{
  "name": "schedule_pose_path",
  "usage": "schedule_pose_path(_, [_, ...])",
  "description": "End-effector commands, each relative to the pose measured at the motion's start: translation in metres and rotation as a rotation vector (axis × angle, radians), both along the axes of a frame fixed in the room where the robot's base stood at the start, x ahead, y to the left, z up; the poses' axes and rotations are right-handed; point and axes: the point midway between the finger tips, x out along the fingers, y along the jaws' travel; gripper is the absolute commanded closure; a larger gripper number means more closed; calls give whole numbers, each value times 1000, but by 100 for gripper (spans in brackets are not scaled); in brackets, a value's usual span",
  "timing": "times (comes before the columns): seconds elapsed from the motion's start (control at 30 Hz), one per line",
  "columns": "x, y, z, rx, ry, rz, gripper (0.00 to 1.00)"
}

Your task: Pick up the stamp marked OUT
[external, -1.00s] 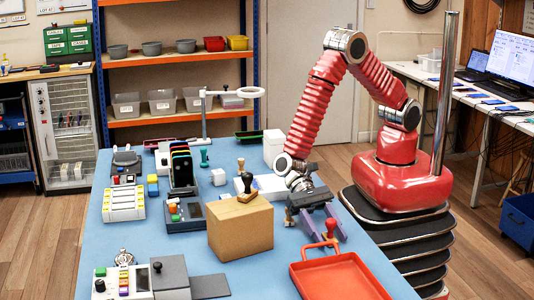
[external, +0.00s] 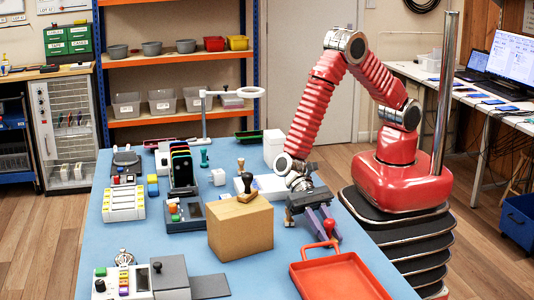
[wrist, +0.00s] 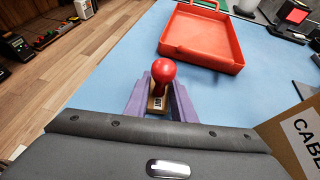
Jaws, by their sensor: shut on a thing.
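A stamp with a round red knob (wrist: 163,70) stands between the purple fingers of my gripper (wrist: 160,92) in the wrist view. My gripper is shut on it, below the knob. A small pale label shows on its lower part, but I cannot read it. In the external view the red knob (external: 329,224) shows at the tips of my gripper (external: 325,231), just behind the red tray. The stamp's foot is hidden there, so I cannot tell whether it touches the table.
The red tray (external: 340,279) lies close in front, empty. A cardboard box (external: 240,231) stands left of my gripper with a black-handled stamp (external: 247,187) on top. A teal stamp (external: 204,158) and a wooden-handled stamp (external: 240,165) stand farther back.

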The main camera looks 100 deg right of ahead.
Motion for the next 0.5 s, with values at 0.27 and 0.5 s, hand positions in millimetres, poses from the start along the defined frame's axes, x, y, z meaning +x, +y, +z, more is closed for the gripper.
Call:
schedule_pose_path(0.27, [0,0,18,2,-2,1,99])
schedule_pose_path(0.5, [0,0,56,2,-5,1,99])
